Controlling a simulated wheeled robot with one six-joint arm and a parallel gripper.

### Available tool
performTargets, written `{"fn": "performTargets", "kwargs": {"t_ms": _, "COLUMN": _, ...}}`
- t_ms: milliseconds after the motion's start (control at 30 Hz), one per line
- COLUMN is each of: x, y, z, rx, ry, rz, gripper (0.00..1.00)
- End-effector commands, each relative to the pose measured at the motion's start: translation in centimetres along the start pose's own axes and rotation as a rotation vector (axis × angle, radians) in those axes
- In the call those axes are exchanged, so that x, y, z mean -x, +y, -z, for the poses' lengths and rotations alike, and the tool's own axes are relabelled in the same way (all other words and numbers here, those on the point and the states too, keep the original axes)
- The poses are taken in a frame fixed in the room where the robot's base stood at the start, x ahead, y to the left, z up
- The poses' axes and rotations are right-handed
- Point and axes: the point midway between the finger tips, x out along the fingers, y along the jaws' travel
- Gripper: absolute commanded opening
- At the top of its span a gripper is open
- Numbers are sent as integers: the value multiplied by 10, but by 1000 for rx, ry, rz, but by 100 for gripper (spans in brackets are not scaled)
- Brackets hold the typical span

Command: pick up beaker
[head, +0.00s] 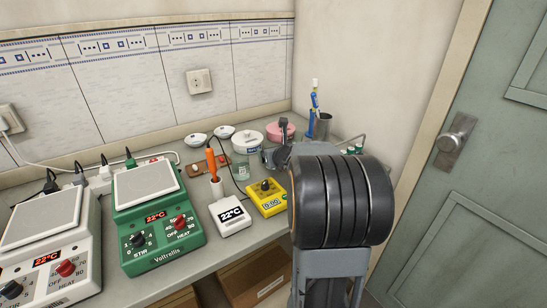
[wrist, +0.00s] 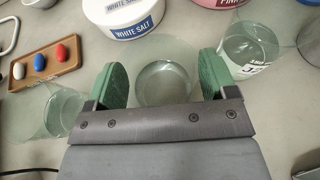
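In the wrist view my gripper (wrist: 163,72) is open, its two green-padded fingers well apart. A clear glass beaker (wrist: 164,84) shows between the fingers, with a gap on both sides; its lower part is hidden behind the gripper body. I cannot tell whether the fingers are level with it. Another clear glass vessel (wrist: 58,112) stands left of the gripper. A third, labelled glass vessel (wrist: 248,48) stands just beyond the right finger. In the head view a small clear glass (head: 241,170) stands on the bench; my arm hides much of the area around the gripper.
A white salt tub (wrist: 122,14) and a pink tub (wrist: 222,3) stand behind the beaker. A wooden tray (wrist: 46,66) with three coloured pieces lies left. In the head view, a green hotplate (head: 160,225), thermometer unit (head: 231,214) and yellow meter (head: 266,198) crowd the bench.

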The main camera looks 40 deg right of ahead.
Motion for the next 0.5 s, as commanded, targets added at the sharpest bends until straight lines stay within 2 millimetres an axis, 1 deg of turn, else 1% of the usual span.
{"fn": "performTargets", "kwargs": {"t_ms": 33, "x": 0, "y": 0, "z": 0, "rx": 0, "ry": 0, "rz": 0, "gripper": 73}}
{"fn": "performTargets", "kwargs": {"t_ms": 67, "x": 0, "y": 0, "z": 0, "rx": 0, "ry": 0, "rz": 0, "gripper": 70}}
{"fn": "performTargets", "kwargs": {"t_ms": 433, "x": 0, "y": 0, "z": 0, "rx": 0, "ry": 0, "rz": 0, "gripper": 35}}
{"fn": "performTargets", "kwargs": {"t_ms": 500, "x": 0, "y": 0, "z": 0, "rx": 0, "ry": -1, "rz": 0, "gripper": 34}}
